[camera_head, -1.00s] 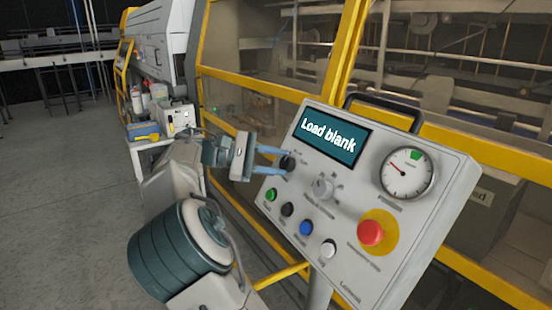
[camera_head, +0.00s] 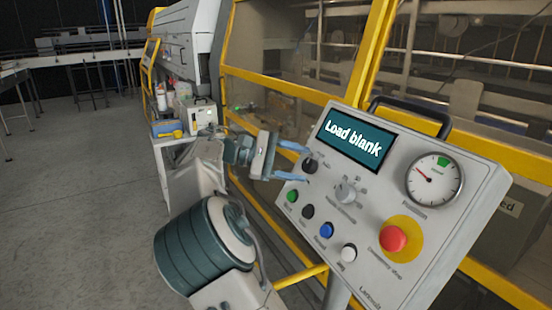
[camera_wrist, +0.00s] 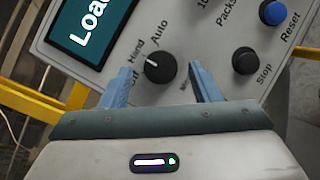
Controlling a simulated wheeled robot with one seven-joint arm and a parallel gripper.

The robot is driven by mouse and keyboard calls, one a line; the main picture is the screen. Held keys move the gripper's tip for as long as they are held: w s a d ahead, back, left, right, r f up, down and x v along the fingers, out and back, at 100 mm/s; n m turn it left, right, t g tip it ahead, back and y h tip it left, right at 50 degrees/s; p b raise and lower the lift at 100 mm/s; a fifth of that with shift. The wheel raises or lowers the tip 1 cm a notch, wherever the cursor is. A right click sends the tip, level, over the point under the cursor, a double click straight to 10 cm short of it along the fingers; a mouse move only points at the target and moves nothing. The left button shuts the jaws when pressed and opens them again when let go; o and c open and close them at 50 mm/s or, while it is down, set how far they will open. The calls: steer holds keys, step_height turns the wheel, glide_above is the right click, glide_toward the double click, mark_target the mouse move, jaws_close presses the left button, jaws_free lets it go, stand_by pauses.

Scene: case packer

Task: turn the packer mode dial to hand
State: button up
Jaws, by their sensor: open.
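The mode dial is a round black knob (camera_head: 310,166) at the upper left of the grey control panel, below the screen. In the wrist view the dial (camera_wrist: 160,69) has a white pointer mark aimed up and left, toward the side of the "Hand" and "Off" labels; the exact position is hard to tell. "Auto" is printed above it. My gripper (camera_head: 306,164) is open at the dial, with blue fingers above and below it. In the wrist view the fingers (camera_wrist: 162,75) stand left and right of the dial, with gaps on both sides.
The panel screen (camera_head: 354,141) reads "Load blank". A second, grey knob (camera_head: 345,192) is close right of the dial. Coloured buttons, a red emergency stop (camera_head: 393,238) and a gauge (camera_head: 434,180) share the panel. A yellow-framed machine guard (camera_head: 300,88) stands behind.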

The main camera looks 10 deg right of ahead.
steer(key=p+v, duration=0.2)
steer(key=v, duration=1.1)
steer(key=shift+a+p, duration=0.2)
steer(key=shift+p, duration=0.1)
